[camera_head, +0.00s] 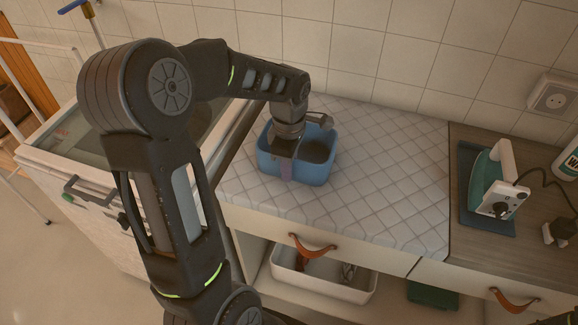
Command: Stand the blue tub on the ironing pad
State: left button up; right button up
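The blue tub (313,172) is upright on the white quilted ironing pad (390,190), near the pad's left end. It looks level, but I cannot tell whether its base fully rests on the pad. My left gripper (285,162) reaches down over the tub's near left wall. A purplish-grey part shows against the outside of that wall. The inner finger is hidden, so I cannot tell whether the gripper is closed on the wall. My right gripper is not in view.
A green and white iron (492,183) stands on a dark mat (470,215) at the right, with its cord and a white bottle (568,160) nearby. A white bin (325,283) sits on the shelf below. Leather pulls (312,247) stick out in front. The pad's right part is clear.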

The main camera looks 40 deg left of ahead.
pick_arm(q)
jog(key=shift+o, duration=0.2)
jog(key=shift+r, duration=0.1)
notch_tip(320, 180, up, 12)
jog(key=shift+r+b, duration=0.1)
jog(key=shift+b, duration=0.25)
dwell(0.7)
